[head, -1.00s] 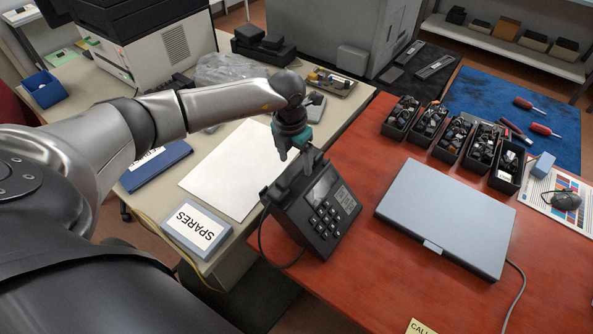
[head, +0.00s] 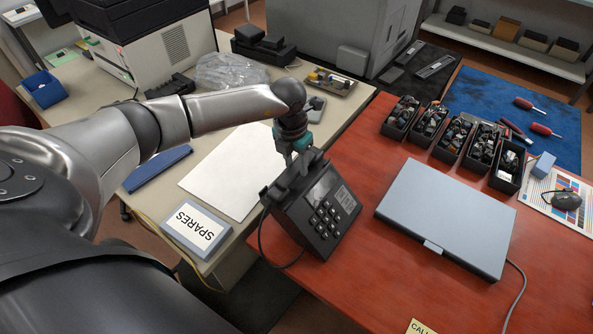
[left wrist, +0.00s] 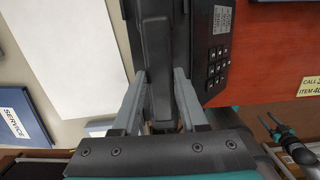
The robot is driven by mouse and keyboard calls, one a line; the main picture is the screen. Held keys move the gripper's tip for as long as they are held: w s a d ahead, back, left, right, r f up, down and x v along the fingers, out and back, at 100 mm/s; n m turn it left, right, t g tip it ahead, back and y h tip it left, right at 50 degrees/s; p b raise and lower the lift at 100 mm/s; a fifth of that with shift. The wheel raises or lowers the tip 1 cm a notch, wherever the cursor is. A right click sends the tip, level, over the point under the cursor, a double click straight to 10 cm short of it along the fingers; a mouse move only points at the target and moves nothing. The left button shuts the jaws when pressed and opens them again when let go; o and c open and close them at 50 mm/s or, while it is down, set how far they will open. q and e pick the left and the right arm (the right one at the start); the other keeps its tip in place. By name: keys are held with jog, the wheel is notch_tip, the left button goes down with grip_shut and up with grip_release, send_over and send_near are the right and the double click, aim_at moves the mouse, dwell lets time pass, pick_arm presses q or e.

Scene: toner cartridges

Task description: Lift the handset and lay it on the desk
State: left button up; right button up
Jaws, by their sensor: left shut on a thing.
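The black desk phone (head: 325,212) sits at the left edge of the red desk (head: 370,285), its keypad and screen showing. Its dark handset (head: 277,190) lies along the left side of the phone. My left gripper (head: 298,163) is over the handset's far part. In the left wrist view the handset (left wrist: 155,45) runs between the two grey fingers of my left gripper (left wrist: 160,80), which are shut on it. The handset still appears to be at the phone. My right gripper (left wrist: 277,122) seems to show small at the lower right of the left wrist view.
A closed grey laptop (head: 445,215) lies right of the phone. Black bins of parts (head: 450,138) line the desk's back. A SPARES box (head: 196,230) and white sheet (head: 235,172) lie on the pale table. A cord hangs from the phone.

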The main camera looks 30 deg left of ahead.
aim_at(297, 167)
pick_arm(q)
grip_shut()
jog(key=shift+r, duration=0.15)
notch_tip(297, 167, up, 20)
jog(key=shift+p, duration=0.4)
